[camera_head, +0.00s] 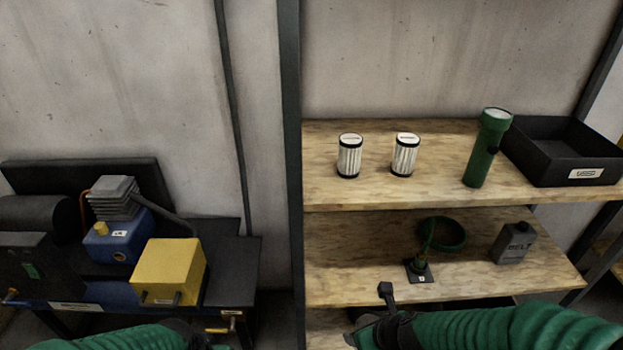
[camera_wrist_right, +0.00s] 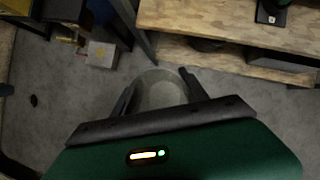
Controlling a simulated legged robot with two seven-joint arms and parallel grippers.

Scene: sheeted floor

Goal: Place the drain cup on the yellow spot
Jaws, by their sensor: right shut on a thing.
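A pale, translucent round cup (camera_wrist_right: 160,92), which looks like the drain cup, sits between the two dark fingers of my right gripper (camera_wrist_right: 157,82) in the right wrist view. The gripper is shut on it, above the grey floor. In the head view my right arm comes in at the lower right, with a dark finger of the right gripper (camera_head: 386,291) in front of the lower shelf. The cup is hidden there. My left arm's green sleeve shows at the bottom left, but its fingers are out of view.
A wooden shelf (camera_head: 440,195) holds two white filters, a green flashlight (camera_head: 486,150) and a black bin (camera_head: 565,165). The lower shelf (camera_head: 350,270) holds a grey container and a green hose. A bench at left carries a compressor and a yellow box (camera_head: 168,272).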

